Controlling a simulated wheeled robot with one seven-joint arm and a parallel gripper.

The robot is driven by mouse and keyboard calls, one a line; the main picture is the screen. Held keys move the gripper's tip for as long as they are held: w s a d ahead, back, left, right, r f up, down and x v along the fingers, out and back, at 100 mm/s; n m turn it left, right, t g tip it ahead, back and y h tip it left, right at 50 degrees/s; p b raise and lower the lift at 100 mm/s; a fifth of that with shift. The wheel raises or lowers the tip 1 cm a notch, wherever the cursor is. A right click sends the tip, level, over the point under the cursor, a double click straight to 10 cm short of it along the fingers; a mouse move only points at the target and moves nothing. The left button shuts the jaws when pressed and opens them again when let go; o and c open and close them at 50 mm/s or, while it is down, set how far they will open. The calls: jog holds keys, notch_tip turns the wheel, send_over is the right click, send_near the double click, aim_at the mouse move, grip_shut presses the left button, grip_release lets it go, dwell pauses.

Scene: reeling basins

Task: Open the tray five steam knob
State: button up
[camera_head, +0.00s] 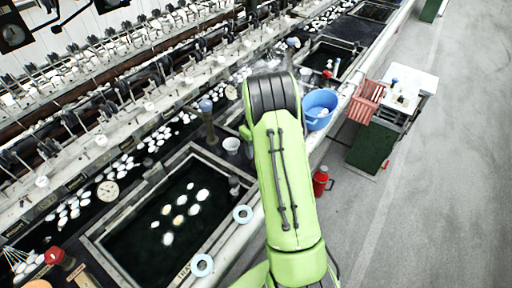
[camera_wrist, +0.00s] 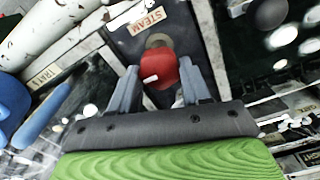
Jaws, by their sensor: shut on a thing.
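In the wrist view, a red steam knob (camera_wrist: 160,67) sits on a round base beside a white STEAM label (camera_wrist: 147,20). It has a small white mark on its front. My gripper (camera_wrist: 158,84) has its two grey fingers on either side of the knob and is shut on it. A TRAY label (camera_wrist: 45,76) shows at the left, its number not readable. In the head view, my green arm hides my gripper and this knob.
In the head view, a dark basin (camera_head: 140,238) with white cocoons lies left of my arm, and a blue bucket (camera_head: 319,107) is to the right.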

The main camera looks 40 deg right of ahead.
jog(key=o, duration=1.1)
jog(key=shift+c, duration=0.2)
jog(key=shift+r, duration=0.1)
notch_tip(320, 180, up, 16)
jog(key=p, duration=0.2)
